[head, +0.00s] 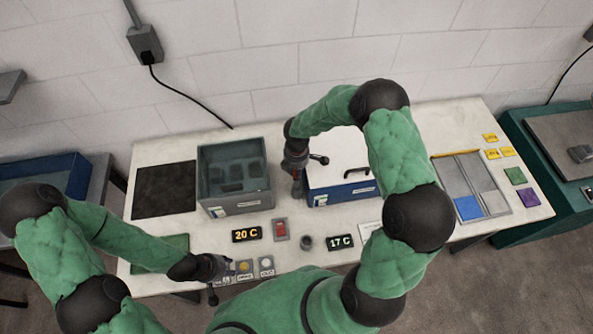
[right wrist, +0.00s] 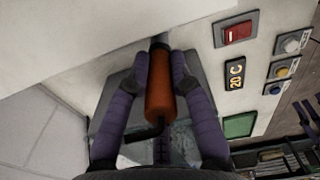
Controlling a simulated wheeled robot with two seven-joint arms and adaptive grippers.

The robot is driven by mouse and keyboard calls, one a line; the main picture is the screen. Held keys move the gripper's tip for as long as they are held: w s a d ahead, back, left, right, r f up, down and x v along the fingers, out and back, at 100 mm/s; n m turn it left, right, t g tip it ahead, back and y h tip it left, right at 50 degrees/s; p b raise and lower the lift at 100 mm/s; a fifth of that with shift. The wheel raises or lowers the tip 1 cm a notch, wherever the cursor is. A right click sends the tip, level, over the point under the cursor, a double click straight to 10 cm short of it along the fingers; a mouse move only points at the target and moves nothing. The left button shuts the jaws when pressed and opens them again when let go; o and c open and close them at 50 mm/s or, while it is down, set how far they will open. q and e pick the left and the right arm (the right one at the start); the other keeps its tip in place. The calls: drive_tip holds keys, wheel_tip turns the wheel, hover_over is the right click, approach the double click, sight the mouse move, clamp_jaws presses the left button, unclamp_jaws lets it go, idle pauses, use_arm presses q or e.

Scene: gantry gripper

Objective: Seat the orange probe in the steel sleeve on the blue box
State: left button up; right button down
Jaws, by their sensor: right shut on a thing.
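The orange probe (right wrist: 160,98) is between the two dark fingers of my right gripper (right wrist: 160,75) in the right wrist view, and the gripper is shut on it. Its grey tip (right wrist: 159,45) points up in that view, towards a white surface. In the head view my right gripper (head: 298,184) is at the left side of the blue box (head: 342,193), which has a white lid. I cannot make out the steel sleeve, nor tell whether the tip is in it. My left gripper (head: 222,267) is low by the front buttons; its fingers are too small to read.
An open grey tank (head: 234,203) stands left of the blue box. A red switch (head: 281,229), a 20 C display (head: 247,234), a 17 C display (head: 340,242) and a small dark cup (head: 306,242) are in front. A divided tray (head: 472,207) lies to the right.

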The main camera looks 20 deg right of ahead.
drive_tip(key=shift+f+b, duration=0.3)
drive_tip(key=shift+f, duration=0.15)
drive_tip(key=shift+f, duration=0.15)
drive_tip(key=c, duration=1.1)
unclamp_jaws()
wheel_tip(320, 180, up, 13)
drive_tip(key=shift+r+p, duration=0.15)
drive_tip(key=shift+p, duration=0.15)
